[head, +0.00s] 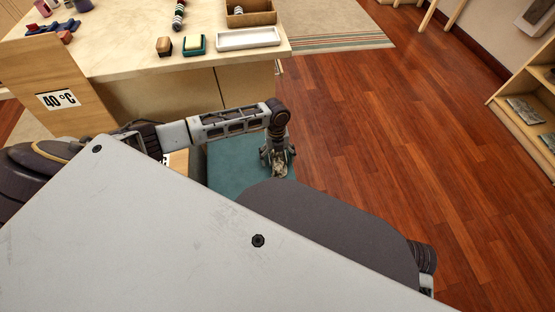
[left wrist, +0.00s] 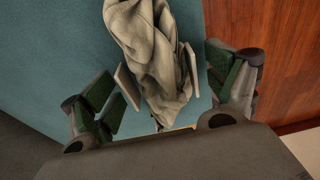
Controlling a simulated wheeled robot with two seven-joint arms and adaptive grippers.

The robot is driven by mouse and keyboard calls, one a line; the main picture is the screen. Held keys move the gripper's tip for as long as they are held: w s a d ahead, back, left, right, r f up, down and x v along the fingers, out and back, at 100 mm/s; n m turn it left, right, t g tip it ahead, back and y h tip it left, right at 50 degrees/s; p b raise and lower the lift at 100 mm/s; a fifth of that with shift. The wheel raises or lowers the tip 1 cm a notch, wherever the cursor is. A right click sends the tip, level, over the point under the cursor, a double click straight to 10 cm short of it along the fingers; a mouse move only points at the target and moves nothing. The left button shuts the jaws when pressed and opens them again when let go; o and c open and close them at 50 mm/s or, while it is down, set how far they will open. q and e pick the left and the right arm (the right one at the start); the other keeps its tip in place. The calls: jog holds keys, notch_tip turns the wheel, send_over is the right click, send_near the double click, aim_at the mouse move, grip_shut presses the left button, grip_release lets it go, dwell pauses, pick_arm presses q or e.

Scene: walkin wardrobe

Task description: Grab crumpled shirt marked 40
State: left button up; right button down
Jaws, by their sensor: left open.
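A crumpled beige-grey cloth (left wrist: 150,45) lies on a teal surface (left wrist: 50,50) in the left wrist view. No number shows on the cloth. My left gripper (left wrist: 159,80) is open, with one finger pad on each side of the cloth's near end. I cannot tell whether the pads touch it. In the head view my left gripper (head: 278,160) points down over the teal surface (head: 225,165), and only a small bit of the cloth (head: 279,171) shows there. My right gripper is not in view.
A pale counter (head: 120,55) stands behind, holding a white tray (head: 248,38), a wooden box (head: 250,14), a teal dish (head: 194,45) and a small brown block (head: 164,46). A shelf (head: 515,100) stands at the far right. The wooden floor (head: 370,130) between is clear.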

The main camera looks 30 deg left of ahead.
aim_at(278, 155)
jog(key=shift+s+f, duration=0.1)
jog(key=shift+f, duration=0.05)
pick_arm(q)
jog(key=shift+c, duration=0.8)
jog(key=c, duration=0.9)
jog(key=shift+c, duration=1)
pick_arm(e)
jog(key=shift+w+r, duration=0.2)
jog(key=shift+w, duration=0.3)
pick_arm(q)
jog(key=shift+r, duration=0.1)
